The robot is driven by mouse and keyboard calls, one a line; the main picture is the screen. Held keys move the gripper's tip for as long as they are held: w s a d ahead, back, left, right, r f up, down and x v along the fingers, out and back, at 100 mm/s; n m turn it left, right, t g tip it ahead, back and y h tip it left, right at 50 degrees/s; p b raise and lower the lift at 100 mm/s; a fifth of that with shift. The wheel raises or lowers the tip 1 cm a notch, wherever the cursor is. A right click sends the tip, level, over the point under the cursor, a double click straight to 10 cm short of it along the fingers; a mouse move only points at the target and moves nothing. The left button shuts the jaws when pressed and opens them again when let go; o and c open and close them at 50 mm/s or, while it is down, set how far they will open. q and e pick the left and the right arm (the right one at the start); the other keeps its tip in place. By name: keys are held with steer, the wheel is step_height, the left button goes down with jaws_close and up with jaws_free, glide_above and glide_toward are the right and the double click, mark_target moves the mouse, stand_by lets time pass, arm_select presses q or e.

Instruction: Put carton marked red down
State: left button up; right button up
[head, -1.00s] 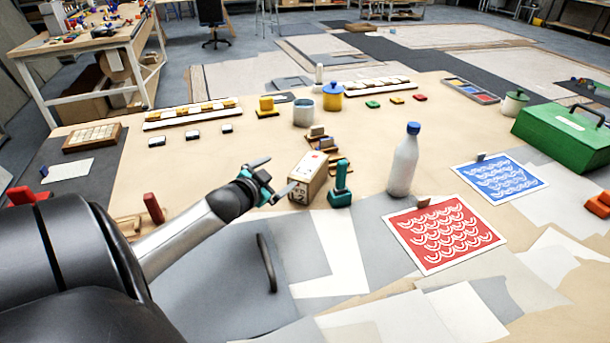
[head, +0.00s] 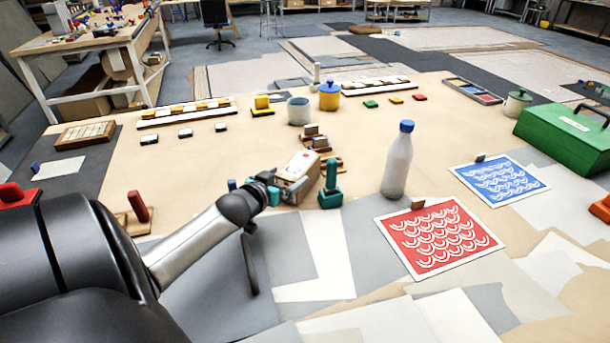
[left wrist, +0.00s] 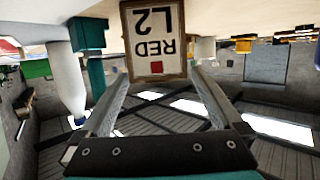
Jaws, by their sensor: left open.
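The carton marked red (head: 297,174) is a small tan box near the table's middle, beside a teal-handled tool. In the left wrist view the carton (left wrist: 155,42) shows its label upside down, with "RED", "L2" and a red square. My left gripper (head: 277,186) is at the carton's near left side. In the left wrist view the open fingers (left wrist: 160,78) point at the carton, one toward each side edge. I cannot tell if they touch it. The carton's underside is hidden. My right gripper is not in view.
The teal-handled tool (head: 331,188) stands close on the carton's right, and a white bottle (head: 397,165) is farther right. A red patterned panel (head: 438,236) and a blue one (head: 500,179) lie at the right. Small wooden blocks (head: 317,140) sit behind the carton.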

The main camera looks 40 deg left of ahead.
mark_target(299, 169)
arm_select(q)
steer(key=shift+s+a+f, duration=0.1)
steer(key=shift+s+f, duration=0.1)
steer(key=shift+f, duration=0.05)
steer(key=shift+w+f, duration=0.1)
steer(key=shift+w, duration=0.05)
steer(key=shift+d+b+x, duration=0.2)
steer(key=shift+b+x, duration=1.25)
steer(key=shift+x, duration=2.2)
steer(key=shift+w, duration=0.1)
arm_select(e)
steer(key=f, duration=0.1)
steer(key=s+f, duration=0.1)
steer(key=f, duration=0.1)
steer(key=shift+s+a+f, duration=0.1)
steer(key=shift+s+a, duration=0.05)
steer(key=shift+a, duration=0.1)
arm_select(q)
jaws_close()
steer(key=shift+r, duration=0.35)
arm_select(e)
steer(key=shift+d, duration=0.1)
